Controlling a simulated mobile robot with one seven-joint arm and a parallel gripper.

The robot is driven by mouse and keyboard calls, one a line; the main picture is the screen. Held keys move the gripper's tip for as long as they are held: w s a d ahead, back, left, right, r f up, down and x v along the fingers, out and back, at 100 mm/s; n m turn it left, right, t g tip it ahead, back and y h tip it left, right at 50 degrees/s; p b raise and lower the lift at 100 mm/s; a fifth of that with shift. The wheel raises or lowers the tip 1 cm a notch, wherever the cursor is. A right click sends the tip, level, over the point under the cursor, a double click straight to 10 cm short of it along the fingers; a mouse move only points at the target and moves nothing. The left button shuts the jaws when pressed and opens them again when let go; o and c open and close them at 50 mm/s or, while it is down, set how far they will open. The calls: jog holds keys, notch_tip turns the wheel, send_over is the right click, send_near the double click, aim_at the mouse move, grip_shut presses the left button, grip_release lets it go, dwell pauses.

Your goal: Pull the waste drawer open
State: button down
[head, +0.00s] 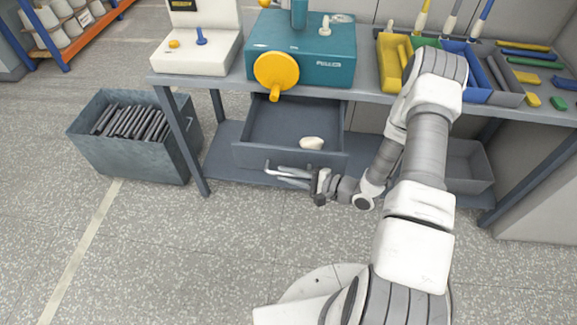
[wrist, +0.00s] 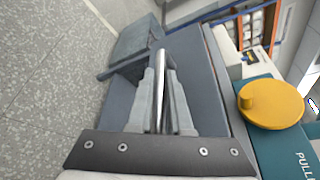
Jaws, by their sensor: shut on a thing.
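The waste drawer (head: 250,155) is under the bench, below the teal machine. It stands pulled out, and its inside shows from above with a pale lump (head: 312,143) near its front right. My gripper (head: 289,176) is at the drawer's front, shut on the drawer handle (head: 272,167). In the wrist view the handle (wrist: 160,85) is a shiny bar between the two grey fingers of my gripper (wrist: 160,95). The drawer also fills part of the wrist view (wrist: 205,95) behind the fingers.
A grey bin (head: 125,155) of dark strips stands on the floor at left. The teal machine (head: 325,68) has a yellow handwheel (head: 277,71). Coloured trays (head: 390,65) line the bench at right. A bench leg (head: 182,140) stands left of the drawer. The floor in front is clear.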

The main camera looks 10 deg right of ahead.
dwell(0.3)
jog(key=c, duration=0.8)
grip_release()
jog(key=shift+c, duration=0.2)
jog(key=p+v, duration=0.2)
jog(key=v, duration=1.5)
jog(key=shift+s+d, duration=0.2)
jog(key=shift+d, duration=0.05)
